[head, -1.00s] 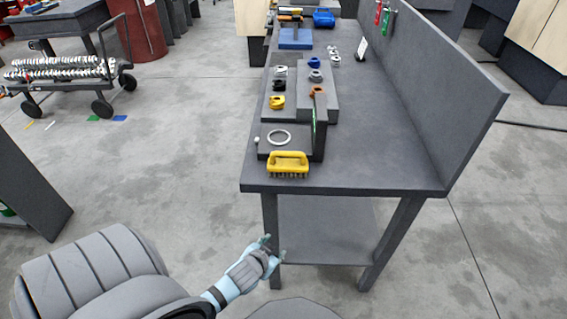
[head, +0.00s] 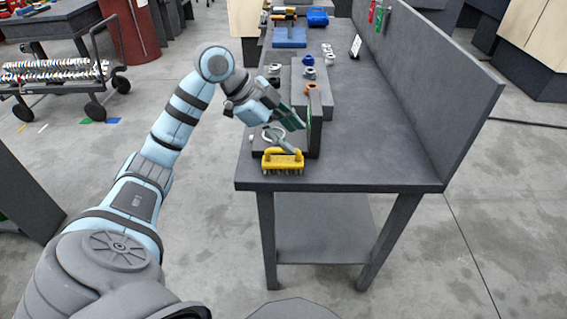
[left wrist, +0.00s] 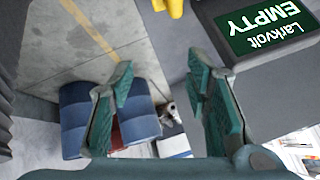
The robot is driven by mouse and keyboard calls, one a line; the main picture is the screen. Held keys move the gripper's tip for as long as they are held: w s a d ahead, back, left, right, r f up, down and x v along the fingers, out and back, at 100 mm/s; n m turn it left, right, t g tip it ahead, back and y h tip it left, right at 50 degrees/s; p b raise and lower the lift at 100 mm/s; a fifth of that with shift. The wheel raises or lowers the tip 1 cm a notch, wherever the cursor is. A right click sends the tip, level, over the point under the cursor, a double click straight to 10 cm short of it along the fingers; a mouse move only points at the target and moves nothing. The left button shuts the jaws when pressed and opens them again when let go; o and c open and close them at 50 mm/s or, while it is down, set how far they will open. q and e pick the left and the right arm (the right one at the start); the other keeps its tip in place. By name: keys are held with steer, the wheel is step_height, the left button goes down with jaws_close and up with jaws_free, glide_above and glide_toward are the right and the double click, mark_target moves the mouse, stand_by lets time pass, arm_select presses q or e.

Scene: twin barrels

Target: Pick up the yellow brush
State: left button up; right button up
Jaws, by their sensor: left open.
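The yellow brush (head: 283,162) lies bristles down at the near left edge of the grey workbench (head: 390,172). My left gripper (head: 297,138) is open and empty, just behind and above the brush in the head view. One finger overlaps the top of the brush's handle in the picture; I cannot tell whether they touch. In the left wrist view the two green fingers (left wrist: 160,100) are spread apart with nothing between them. A yellow piece, which looks like part of the brush (left wrist: 172,7), is cut off at the top edge there. My right gripper is out of view.
An upright dark panel (head: 315,125) stands close to the gripper; a green sign reading EMPTY (left wrist: 265,28) shows in the left wrist view. A pale ring (head: 273,133) and several small coloured parts lie behind. The bench's right part is clear.

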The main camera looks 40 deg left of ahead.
arm_select(q)
steer(key=s+a+n+g+y, duration=0.1)
steer(key=s+a+n+y, duration=0.15)
steer(key=a, duration=0.35)
steer(key=b+x, duration=0.1)
steer(key=x, duration=0.3)
steer(key=b+x, duration=0.1)
steer(key=x, duration=0.9)
steer(key=shift+w+d+b, duration=0.2)
steer(key=shift+d+b, duration=0.1)
steer(key=shift+b, duration=0.1)
steer(key=shift+r, duration=0.15)
steer(key=c, duration=0.9)
step_height(320, 180, up, 8)
steer(key=shift+f+p, duration=0.15)
steer(key=shift+p, duration=0.9)
step_height(320, 180, up, 5)
steer(key=p, duration=0.3)
steer(key=shift+f, duration=0.2)
step_height(320, 180, up, 8)
steer(key=p, duration=0.8)
glide_above(287, 160)
steer(key=shift+f, duration=0.1)
